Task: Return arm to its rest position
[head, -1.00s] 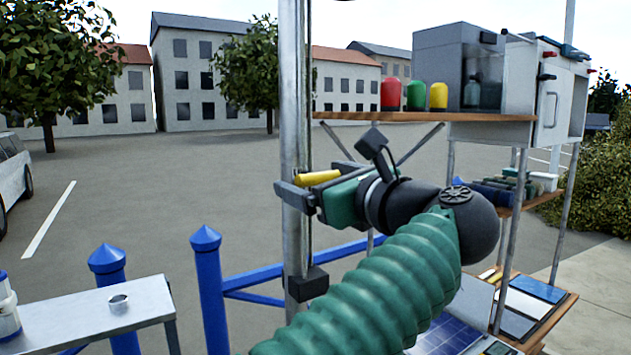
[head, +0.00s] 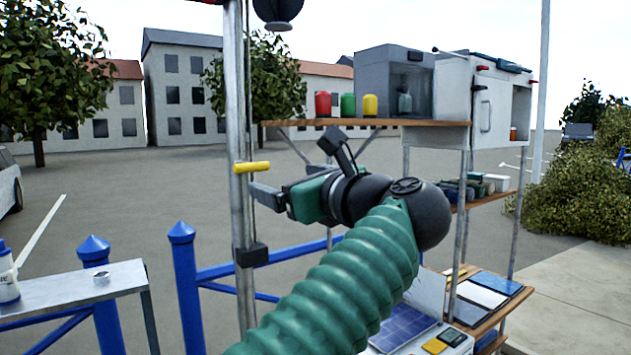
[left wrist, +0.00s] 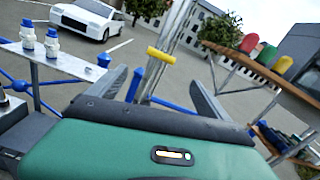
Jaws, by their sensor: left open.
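My left arm, in a ribbed green sleeve, comes up from the bottom of the head view. Its green and grey left gripper (head: 266,194) is open and empty, a little right of a metal pole (head: 240,215). A short yellow handle (head: 252,167) sticks out from the pole, just above and left of the fingers. In the left wrist view the handle (left wrist: 160,55) shows beyond the fingertips, between the two spread fingers and apart from them. My right gripper is in neither view.
A wooden shelf (head: 290,122) with red, green and yellow containers stands behind the gripper. Lower shelves and a solar panel (head: 402,328) lie to the right. Blue posts (head: 186,285) and a metal bench (head: 60,297) stand at left. Open pavement lies behind.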

